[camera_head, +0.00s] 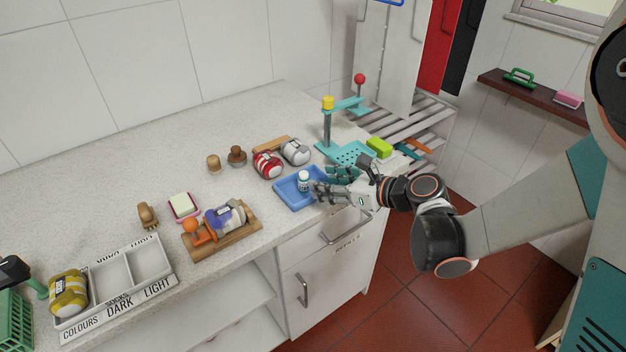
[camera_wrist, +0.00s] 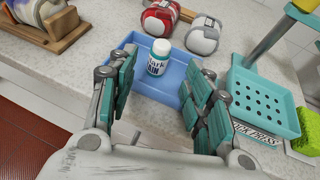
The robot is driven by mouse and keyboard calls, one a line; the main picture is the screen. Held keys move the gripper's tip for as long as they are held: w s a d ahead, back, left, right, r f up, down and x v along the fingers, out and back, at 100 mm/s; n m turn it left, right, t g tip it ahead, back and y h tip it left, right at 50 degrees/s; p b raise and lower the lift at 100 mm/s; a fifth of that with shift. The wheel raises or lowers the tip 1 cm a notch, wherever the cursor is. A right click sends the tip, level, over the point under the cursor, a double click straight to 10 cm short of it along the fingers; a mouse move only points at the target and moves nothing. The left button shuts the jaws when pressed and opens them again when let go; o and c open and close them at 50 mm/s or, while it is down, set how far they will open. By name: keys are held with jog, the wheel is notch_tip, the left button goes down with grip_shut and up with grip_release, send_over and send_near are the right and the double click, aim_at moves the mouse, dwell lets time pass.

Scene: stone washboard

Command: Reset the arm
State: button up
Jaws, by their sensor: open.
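My gripper (camera_head: 325,182) is at the front right edge of the stone counter (camera_head: 110,185), at the blue tray (camera_head: 285,194). In the wrist view my gripper (camera_wrist: 160,100) has its two teal-padded fingers spread wide apart. The bottle (camera_head: 304,180) is beyond the fingertips, with a visible gap on both sides in the wrist view. Nothing is held between the fingers.
A teal press stand (camera_head: 327,125) with a perforated plate and a green sponge (camera_head: 380,147) are close on the right. Red (camera_head: 267,164) and grey (camera_head: 295,151) bundles lie behind the tray. A wooden rack (camera_head: 245,222) and a sorting box (camera_head: 118,290) stand left.

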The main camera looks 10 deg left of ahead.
jog(key=s+d+r+n+h, duration=0.2)
jog(key=s+d+n+h, duration=0.2)
jog(key=d, duration=0.6)
jog(key=s+d+r+n+h, duration=0.3)
jog(key=s+d+n+h, duration=0.1)
jog(key=s+d+n, duration=0.5)
jog(key=s+d+r+n+t+h, duration=0.1)
jog(key=s+d+r+n+h, duration=0.2)
jog(key=s+d+n, duration=0.4)
jog(key=shift+d+r+n+h, duration=0.25)
jog(key=shift+d+n+h, duration=0.35)
jog(key=shift+d+n, duration=1.2)
jog(key=shift+d, duration=0.15)
